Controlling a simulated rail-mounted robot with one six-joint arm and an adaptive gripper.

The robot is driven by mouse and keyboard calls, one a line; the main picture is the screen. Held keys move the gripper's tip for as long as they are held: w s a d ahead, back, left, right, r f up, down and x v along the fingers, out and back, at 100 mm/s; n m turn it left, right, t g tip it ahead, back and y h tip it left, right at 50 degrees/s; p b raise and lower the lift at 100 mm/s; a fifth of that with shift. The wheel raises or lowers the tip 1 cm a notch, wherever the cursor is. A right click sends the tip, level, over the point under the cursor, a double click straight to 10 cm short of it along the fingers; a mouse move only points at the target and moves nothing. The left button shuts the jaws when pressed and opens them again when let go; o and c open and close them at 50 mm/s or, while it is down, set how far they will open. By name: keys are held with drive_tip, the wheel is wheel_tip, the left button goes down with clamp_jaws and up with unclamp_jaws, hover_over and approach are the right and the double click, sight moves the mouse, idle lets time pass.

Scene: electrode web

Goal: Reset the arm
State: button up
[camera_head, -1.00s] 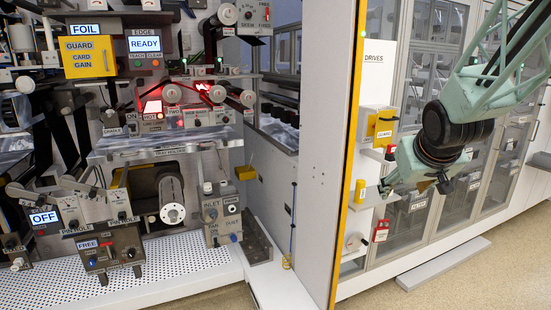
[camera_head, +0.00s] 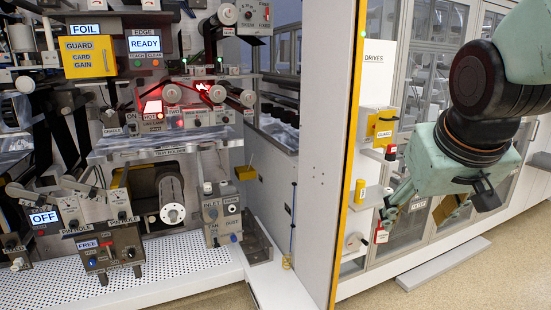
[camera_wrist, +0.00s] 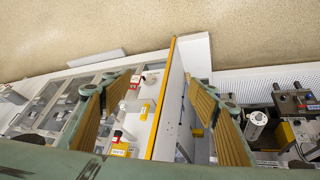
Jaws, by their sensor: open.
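My gripper (camera_head: 422,212) hangs at the right of the head view, in front of the glazed cabinets and beside the DRIVES panel (camera_head: 378,80). Its green body is tilted and its fingers point downward. In the wrist view my gripper (camera_wrist: 163,82) shows two brown-padded fingers spread wide, with nothing between the pads. The yellow-edged partition (camera_wrist: 166,105) shows beyond the gap. Part of the DRIVES panel's lower shelves is hidden behind my gripper in the head view.
The electrode machine, with its READY screen (camera_head: 145,44) and FOIL guard box (camera_head: 89,57), stands at the left. The tall partition (camera_head: 326,150) divides it from the cabinets (camera_head: 430,100). A yellow block (camera_head: 360,190) sits on a shelf. Bare floor (camera_head: 480,270) lies at lower right.

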drive_tip(key=s+a+g, duration=0.1)
drive_tip(key=s+a, duration=0.2)
drive_tip(key=s, duration=0.9)
drive_tip(key=s+a+f+g+y, duration=0.1)
drive_tip(key=s+a, duration=0.3)
drive_tip(key=s, duration=0.7)
drive_tip(key=shift+s+a+f, duration=0.15)
drive_tip(key=shift+s, duration=0.2)
